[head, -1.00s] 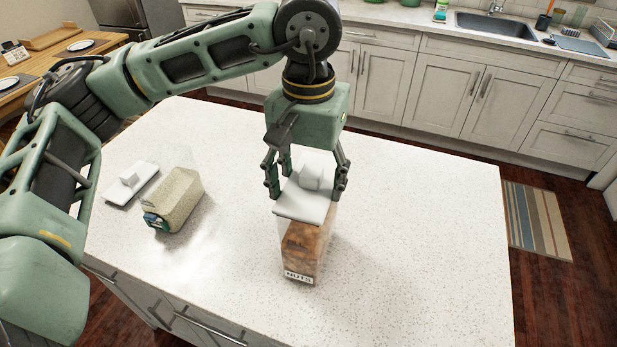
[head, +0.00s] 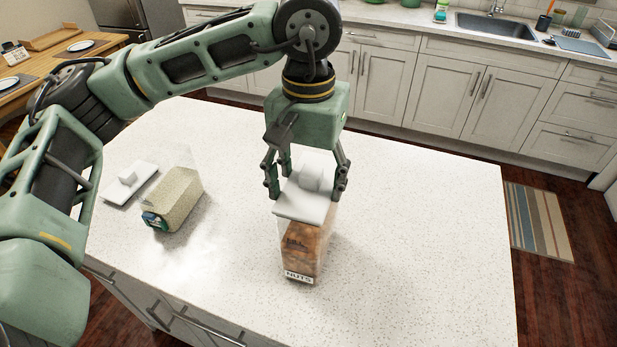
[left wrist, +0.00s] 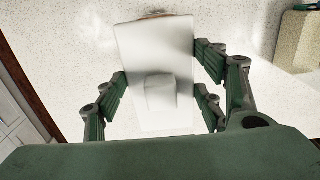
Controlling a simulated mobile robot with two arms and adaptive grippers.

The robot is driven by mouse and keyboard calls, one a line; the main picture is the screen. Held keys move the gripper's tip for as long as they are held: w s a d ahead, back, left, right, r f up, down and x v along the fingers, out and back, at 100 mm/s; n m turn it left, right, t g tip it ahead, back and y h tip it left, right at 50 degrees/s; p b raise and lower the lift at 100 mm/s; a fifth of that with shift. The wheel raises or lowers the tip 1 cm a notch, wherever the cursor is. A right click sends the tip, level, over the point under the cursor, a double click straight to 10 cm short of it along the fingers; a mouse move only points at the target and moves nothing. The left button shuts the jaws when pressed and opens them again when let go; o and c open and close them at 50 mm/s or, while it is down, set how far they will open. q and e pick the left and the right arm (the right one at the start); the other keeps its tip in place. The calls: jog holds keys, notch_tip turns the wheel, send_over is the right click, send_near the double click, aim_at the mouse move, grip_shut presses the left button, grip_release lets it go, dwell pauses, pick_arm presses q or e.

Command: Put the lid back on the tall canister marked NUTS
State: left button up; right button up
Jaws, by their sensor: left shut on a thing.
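The tall clear canister marked NUTS (head: 305,250) stands upright on the white island, with brown nuts inside. Its white lid (head: 298,208), with a block-shaped knob, is at the canister's mouth, roughly lined up with it. I cannot tell whether it is fully seated or a little above the rim. My left gripper (head: 307,188) points down over the lid and is shut on it. In the left wrist view the lid (left wrist: 155,55) lies between the fingers, and it hides most of the canister. My right gripper is not in view.
A second clear canister (head: 176,200) with pale grains stands open to the left. Another white lid (head: 130,184) lies flat beside it. The island top (head: 420,240) is clear on the right. Counters with a sink (head: 495,27) are behind.

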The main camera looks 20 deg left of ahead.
pick_arm(q)
jog(key=o, duration=1.3)
jog(key=shift+o, duration=0.4)
jog(key=shift+o, duration=1.3)
jog(key=shift+r+p, duration=1.8)
jog(key=shift+r, duration=1.75)
